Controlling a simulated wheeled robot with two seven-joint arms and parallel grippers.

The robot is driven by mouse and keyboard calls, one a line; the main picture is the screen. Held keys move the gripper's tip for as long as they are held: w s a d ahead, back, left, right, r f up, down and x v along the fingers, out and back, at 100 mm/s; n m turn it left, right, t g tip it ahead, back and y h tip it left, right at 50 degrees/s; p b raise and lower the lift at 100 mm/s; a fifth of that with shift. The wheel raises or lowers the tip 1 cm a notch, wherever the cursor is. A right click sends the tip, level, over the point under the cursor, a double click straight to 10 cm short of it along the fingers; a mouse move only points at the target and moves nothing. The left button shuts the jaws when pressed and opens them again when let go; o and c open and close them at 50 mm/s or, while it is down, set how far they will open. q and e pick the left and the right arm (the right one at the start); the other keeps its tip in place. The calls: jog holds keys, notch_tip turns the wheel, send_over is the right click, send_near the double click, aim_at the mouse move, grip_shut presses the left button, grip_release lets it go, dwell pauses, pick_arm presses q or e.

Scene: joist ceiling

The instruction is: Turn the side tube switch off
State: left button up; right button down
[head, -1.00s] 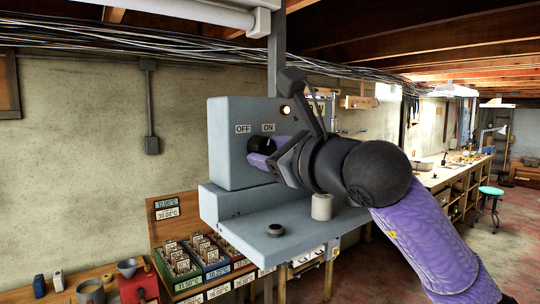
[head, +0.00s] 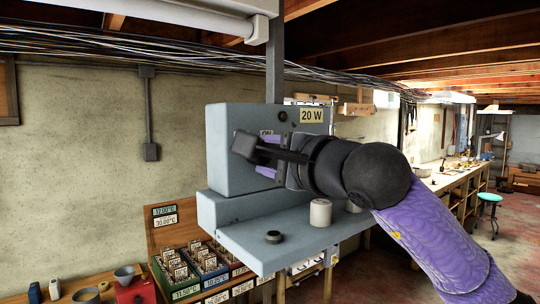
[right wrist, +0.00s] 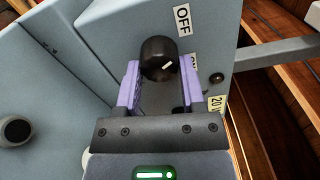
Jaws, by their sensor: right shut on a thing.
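The side tube switch is a black knob (right wrist: 158,50) with a short white mark, on the grey housing (head: 222,120). My right gripper (right wrist: 161,70) is shut on the knob, one purple finger on each side. In the head view my right gripper (head: 266,156) is turned and hides the knob. The OFF label (right wrist: 182,18) is clear in the wrist view. The ON label (right wrist: 194,63) is partly behind a finger. The white mark is slanted; I cannot tell exactly which label it points to. The small lamp (head: 283,116) beside the labels is dark. My left gripper is out of view.
A 20 W label (head: 312,115) is on the housing. Its lower shelf carries a dark round piece (head: 273,237) and a pale cylinder (head: 320,212). A grey post (head: 275,60) rises behind.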

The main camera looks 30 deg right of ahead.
jog(key=shift+n, duration=0.8)
jog(key=shift+c, duration=1)
grip_release()
jog(key=s+b, duration=0.3)
jog(key=s, duration=0.7)
jog(key=shift+d+b, duration=0.35)
jog(key=shift+b, duration=0.05)
